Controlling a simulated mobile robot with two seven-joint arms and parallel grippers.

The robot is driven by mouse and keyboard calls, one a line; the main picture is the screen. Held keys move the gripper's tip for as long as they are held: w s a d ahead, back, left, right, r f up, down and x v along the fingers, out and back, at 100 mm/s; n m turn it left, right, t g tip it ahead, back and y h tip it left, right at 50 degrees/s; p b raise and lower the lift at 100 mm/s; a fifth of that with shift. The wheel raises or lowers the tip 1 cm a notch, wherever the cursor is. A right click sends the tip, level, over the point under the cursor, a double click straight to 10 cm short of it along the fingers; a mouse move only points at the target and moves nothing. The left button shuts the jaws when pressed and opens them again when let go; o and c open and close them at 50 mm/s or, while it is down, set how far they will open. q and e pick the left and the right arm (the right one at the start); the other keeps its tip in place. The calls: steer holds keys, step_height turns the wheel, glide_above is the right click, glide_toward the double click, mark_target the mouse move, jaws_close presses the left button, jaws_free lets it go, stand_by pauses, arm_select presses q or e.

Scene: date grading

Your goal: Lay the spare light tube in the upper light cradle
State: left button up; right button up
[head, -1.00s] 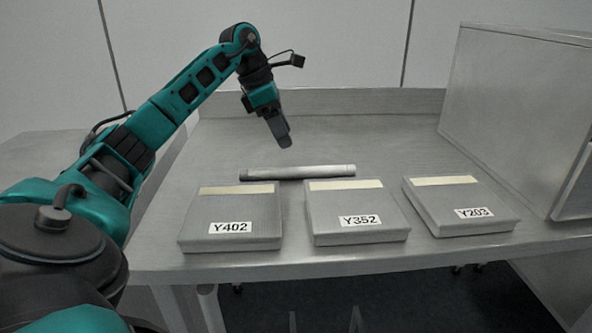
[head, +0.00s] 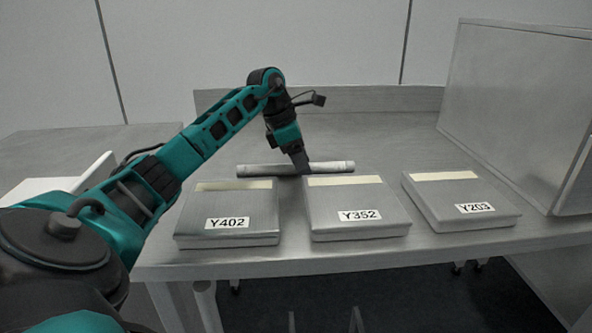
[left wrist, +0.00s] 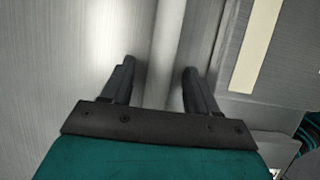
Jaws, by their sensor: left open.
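The spare light tube (head: 335,168), a pale grey cylinder, lies crosswise on the metal table behind the flat boxes. My left gripper (head: 302,170) points down at the tube's middle. In the left wrist view the open left gripper (left wrist: 158,75) has a finger on each side of the tube (left wrist: 168,40), with gaps between fingers and tube. Whether the tips touch the table is unclear. I cannot make out the upper light cradle in either view. My right gripper is not in view.
Flat grey boxes labelled Y402 (head: 226,232), Y352 (head: 358,222) and Y203 (head: 462,205) line the front of the table (head: 400,130). A large grey cabinet (head: 515,110) stands at the right. A white-sided thing (head: 45,187) shows at left. The table behind the tube is clear.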

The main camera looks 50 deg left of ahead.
arm_select(q)
steer(key=shift+c, duration=0.3)
jaws_close()
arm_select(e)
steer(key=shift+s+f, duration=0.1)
arm_select(q)
steer(key=shift+r, duration=0.5)
step_height(320, 180, up, 19)
steer(key=p, duration=0.5)
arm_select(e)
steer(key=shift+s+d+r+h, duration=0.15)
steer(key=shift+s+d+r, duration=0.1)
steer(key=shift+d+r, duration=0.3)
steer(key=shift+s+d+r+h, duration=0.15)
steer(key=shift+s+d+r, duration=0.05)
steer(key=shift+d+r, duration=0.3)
